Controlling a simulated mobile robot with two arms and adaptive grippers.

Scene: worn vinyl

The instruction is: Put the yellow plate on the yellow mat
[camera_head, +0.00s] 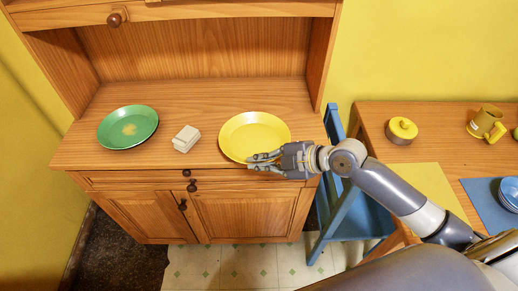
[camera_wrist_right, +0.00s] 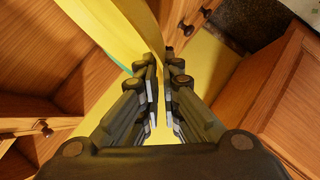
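The yellow plate (camera_head: 254,132) is on the wooden cabinet's counter, at its right end; I cannot tell whether it is slightly raised. My right gripper (camera_head: 256,160) is at the plate's front rim. In the right wrist view, the yellow plate (camera_wrist_right: 132,32) runs edge-on to the fingertips of my right gripper (camera_wrist_right: 162,72), which are close together on either side of its rim. The yellow mat (camera_head: 424,178) lies on the wooden table at the right, partly hidden behind my right arm. My left gripper is out of view.
A green plate (camera_head: 128,127) and a small pale block (camera_head: 186,138) are left of the yellow plate. A blue chair (camera_head: 346,212) stands between cabinet and table.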

